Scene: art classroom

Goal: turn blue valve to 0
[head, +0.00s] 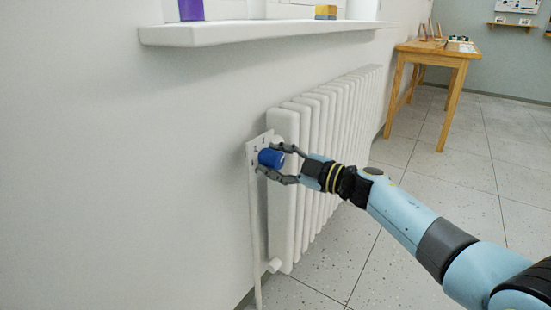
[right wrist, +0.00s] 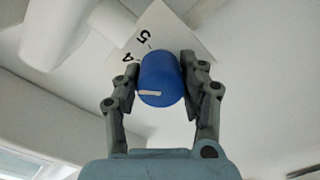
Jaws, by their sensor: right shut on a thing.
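The blue valve (head: 271,158) is a round knob at the left end of the white radiator (head: 322,130), in front of a white scale plate (head: 253,148). My right gripper (head: 277,163) is shut on the valve, one finger on each side of it. In the right wrist view the blue valve (right wrist: 160,78) sits between the two fingers of my right gripper (right wrist: 157,88). A white pointer line shows on the knob, pointing left in that view. The plate (right wrist: 165,32) shows the digits 4 and 5; its other marks are hidden or too small to read. My left gripper is not in view.
A white windowsill (head: 230,33) juts out above the radiator, with a purple object (head: 191,10) and a yellow block (head: 326,11) on it. A wooden table (head: 436,50) stands at the back right. The tiled floor (head: 420,190) is clear.

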